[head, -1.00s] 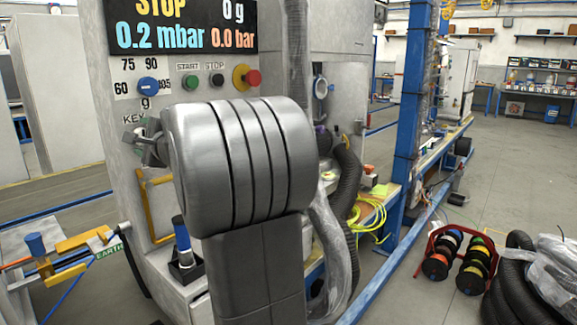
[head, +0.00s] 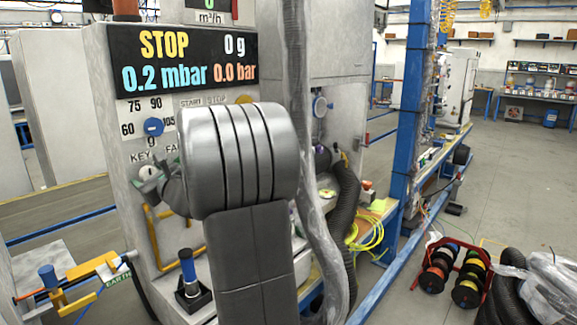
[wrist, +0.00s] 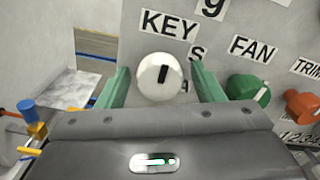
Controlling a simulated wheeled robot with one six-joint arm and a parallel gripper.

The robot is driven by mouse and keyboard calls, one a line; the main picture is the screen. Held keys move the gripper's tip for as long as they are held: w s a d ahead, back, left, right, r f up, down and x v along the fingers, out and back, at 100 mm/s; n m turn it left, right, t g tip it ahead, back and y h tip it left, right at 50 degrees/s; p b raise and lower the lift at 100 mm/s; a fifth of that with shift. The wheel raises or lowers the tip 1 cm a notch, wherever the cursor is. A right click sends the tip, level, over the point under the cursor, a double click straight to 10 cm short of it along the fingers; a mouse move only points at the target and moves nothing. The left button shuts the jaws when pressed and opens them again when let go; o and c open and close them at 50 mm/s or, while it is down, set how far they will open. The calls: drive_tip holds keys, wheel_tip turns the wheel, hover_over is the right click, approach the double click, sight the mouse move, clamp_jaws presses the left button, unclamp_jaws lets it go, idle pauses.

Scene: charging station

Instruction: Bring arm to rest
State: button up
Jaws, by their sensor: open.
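My gripper (wrist: 158,88) is open in the wrist view, with a green finger on each side. A round white key switch (wrist: 158,76) with a dark slot shows between the fingers, below the KEY label; I cannot tell whether the fingers touch it. In the head view my arm stands in front of the grey control panel (head: 130,190) and hides part of it. The white switch (head: 148,172) shows just left of my arm, and my gripper is mostly hidden there.
A green FAN knob (wrist: 248,90) and an orange knob (wrist: 300,104) sit right of the switch. A blue-handled tool (head: 188,265) stands in a black holder below. A yellow handle (head: 165,240), a clear hose (head: 310,190) and a black hose (head: 345,210) are close by.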

drive_tip(key=shift+b+v, duration=0.5)
drive_tip(key=shift+v, duration=1.3)
